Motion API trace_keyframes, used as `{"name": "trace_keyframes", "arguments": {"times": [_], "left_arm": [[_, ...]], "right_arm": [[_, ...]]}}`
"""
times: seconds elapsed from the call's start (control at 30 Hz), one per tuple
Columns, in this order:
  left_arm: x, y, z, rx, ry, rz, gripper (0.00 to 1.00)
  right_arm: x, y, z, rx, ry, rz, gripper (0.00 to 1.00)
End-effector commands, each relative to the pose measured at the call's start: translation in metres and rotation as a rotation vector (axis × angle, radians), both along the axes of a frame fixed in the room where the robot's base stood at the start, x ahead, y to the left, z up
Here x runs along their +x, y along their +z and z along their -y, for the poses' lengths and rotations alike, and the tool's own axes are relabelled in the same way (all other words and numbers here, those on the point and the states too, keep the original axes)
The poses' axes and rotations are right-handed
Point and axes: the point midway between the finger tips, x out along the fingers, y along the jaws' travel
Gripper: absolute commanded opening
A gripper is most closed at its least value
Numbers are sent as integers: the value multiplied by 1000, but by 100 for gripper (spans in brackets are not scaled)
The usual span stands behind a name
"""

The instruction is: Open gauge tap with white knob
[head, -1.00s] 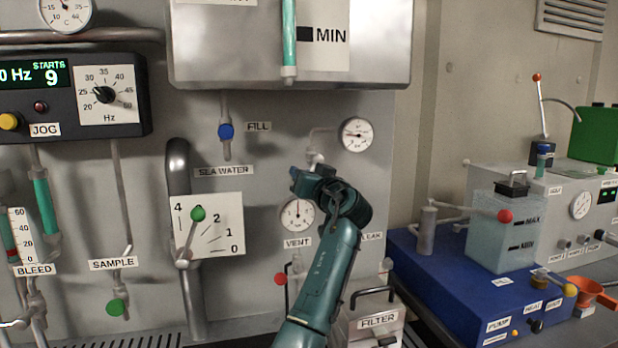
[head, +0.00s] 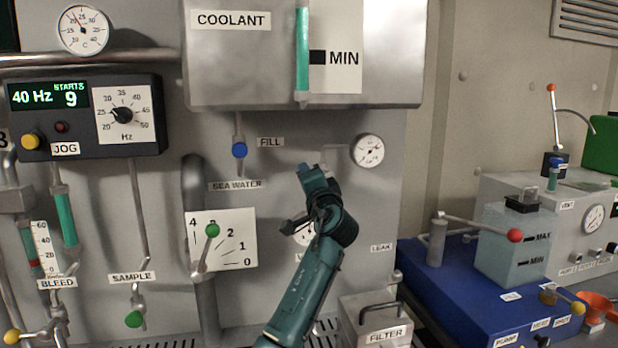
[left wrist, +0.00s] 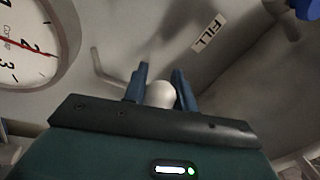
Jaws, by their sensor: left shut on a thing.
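The white knob (left wrist: 160,95) of the gauge tap sits between the two blue fingers of my left gripper (left wrist: 161,72) in the left wrist view. The gripper is shut on it. In the head view my left gripper (head: 308,176) is at the panel, below and left of the upper round gauge (head: 368,151), and hides the knob. A bent thin pipe (head: 334,147) runs from the gauge down behind the gripper. The gauge face (left wrist: 25,42) also shows in the left wrist view, its red needle near 2. My right gripper is not in view.
The blue FILL knob (head: 239,150) is left of my gripper. A lower gauge (head: 303,233) is partly hidden by my arm. The green-knobbed lever (head: 212,231) stands left. The COOLANT tank (head: 230,60) hangs above. A blue bench unit (head: 445,290) stands at right.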

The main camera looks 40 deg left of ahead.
Motion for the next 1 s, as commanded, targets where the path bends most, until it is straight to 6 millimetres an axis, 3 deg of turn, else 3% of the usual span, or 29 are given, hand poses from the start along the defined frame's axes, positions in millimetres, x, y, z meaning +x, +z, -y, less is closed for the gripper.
{"name": "trace_keyframes", "arguments": {"times": [0.4,0.93,0.97,1.0], "left_arm": [[0,9,0,117,-1,-132,4],[0,11,0,132,-1,-147,4],[0,11,0,132,-1,-147,29],[0,11,0,132,-1,-147,32]], "right_arm": [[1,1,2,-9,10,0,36],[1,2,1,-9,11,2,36],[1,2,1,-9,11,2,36],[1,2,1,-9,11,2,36]]}}
